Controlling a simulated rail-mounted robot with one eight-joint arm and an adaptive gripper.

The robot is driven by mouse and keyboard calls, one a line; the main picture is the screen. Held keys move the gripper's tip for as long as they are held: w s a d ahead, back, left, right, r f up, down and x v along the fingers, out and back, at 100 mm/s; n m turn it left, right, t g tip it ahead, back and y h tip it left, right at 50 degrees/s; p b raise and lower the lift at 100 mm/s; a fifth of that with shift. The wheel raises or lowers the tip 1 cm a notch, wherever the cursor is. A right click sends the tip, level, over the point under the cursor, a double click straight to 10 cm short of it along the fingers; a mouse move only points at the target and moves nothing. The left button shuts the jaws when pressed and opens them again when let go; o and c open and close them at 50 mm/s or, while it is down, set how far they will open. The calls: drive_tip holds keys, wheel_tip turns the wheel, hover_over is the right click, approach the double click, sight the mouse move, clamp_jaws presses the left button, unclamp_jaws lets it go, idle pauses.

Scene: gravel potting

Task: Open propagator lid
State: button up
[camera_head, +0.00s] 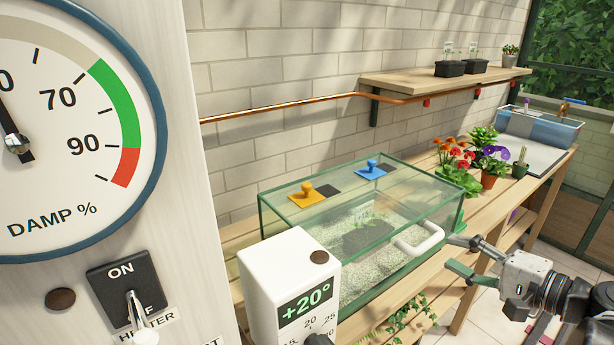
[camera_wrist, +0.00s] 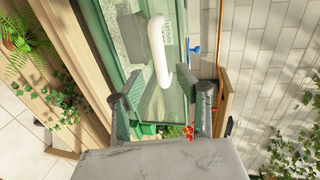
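The propagator (camera_head: 350,270) is a glass box with green edges on the wooden bench, with pale gravel and a dark tray inside. Its clear lid (camera_head: 400,190) lies flat on top and looks shut. A white bar handle (camera_head: 420,240) sits at the box's right front; it also shows in the wrist view (camera_wrist: 157,48). My gripper (camera_head: 453,254) is open and empty just right of the handle. In the wrist view, my open fingers (camera_wrist: 161,95) stand either side of the handle's line, with the handle beyond the tips. I see no contact.
An orange vent knob (camera_head: 306,193) and a blue one (camera_head: 371,167) stand on the lid. A white thermostat box (camera_head: 289,285) reading +20° stands at the left front. Potted flowers (camera_head: 488,165) stand behind to the right. A copper pipe (camera_head: 290,106) and shelf (camera_head: 440,80) run along the wall.

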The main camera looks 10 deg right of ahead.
sight(433, 245)
drive_tip(key=shift+b+x, duration=0.5)
drive_tip(key=shift+x, duration=2.75)
drive_tip(key=shift+c, duration=0.5)
clamp_jaws()
